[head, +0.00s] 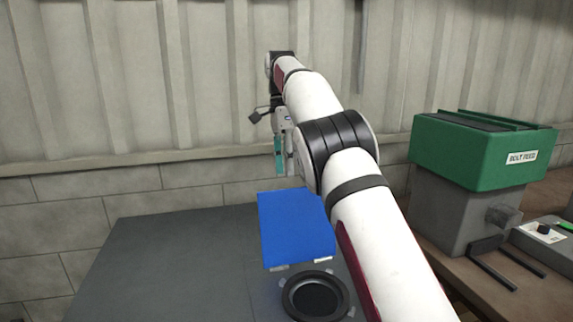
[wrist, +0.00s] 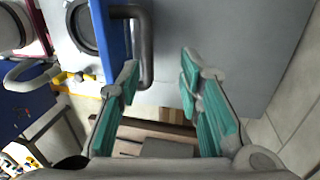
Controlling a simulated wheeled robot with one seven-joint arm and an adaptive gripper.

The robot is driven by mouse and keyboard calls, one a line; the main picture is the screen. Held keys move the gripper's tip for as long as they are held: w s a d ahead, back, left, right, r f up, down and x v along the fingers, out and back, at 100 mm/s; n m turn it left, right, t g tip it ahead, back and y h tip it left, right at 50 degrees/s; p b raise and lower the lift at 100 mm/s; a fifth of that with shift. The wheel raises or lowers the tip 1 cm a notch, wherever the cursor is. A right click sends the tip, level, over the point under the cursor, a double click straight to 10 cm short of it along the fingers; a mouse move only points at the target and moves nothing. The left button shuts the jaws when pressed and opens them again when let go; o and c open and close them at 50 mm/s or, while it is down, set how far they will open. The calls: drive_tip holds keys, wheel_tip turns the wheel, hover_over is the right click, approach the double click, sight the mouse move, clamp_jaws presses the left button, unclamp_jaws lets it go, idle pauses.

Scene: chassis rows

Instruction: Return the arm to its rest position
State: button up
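My arm reaches forward and up over the grey table (head: 170,270) in the head view. My gripper (head: 284,165) hangs from its far end with the teal finger pads pointing down, above and behind the blue panel (head: 292,228). In the wrist view my gripper (wrist: 160,78) is open, with a wide gap and nothing held between the pads. A dark grey bent handle (wrist: 148,50) beside the blue panel (wrist: 115,38) lies beyond the left finger; the fingers do not appear closed on it.
A black round part (head: 315,297) lies in front of the blue panel. At right, a green-topped bolt feed box (head: 480,150) stands on a brown bench (head: 540,290) beside a small control box (head: 545,238). A wall closes the back. The table's left side is clear.

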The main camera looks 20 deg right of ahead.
idle(0.3)
drive_tip(key=s+d+r+n+t+y+p, duration=0.15)
drive_tip(key=s+r+n, duration=0.3)
drive_tip(key=s, duration=0.45)
drive_tip(key=s+d+r+n+t+p, duration=0.1)
drive_tip(key=s+r+n+t, duration=0.15)
drive_tip(key=s+r, duration=0.55)
drive_tip(key=s+f+n+t, duration=0.1)
drive_tip(key=s+f+n, duration=0.2)
drive_tip(key=s, duration=0.5)
drive_tip(key=s+a+f+n+h+p, duration=0.1)
drive_tip(key=s+f+n, duration=0.3)
drive_tip(key=s, duration=0.5)
drive_tip(key=s+a+f+n+t, duration=0.1)
drive_tip(key=s+f+n, duration=0.3)
drive_tip(key=s, duration=0.5)
wheel_tip(320, 180, down, 3)
drive_tip(key=shift+s+r+t, duration=0.1)
drive_tip(key=shift+s+t, duration=0.1)
drive_tip(key=shift+t, duration=0.1)
drive_tip(key=shift+h, duration=0.25)
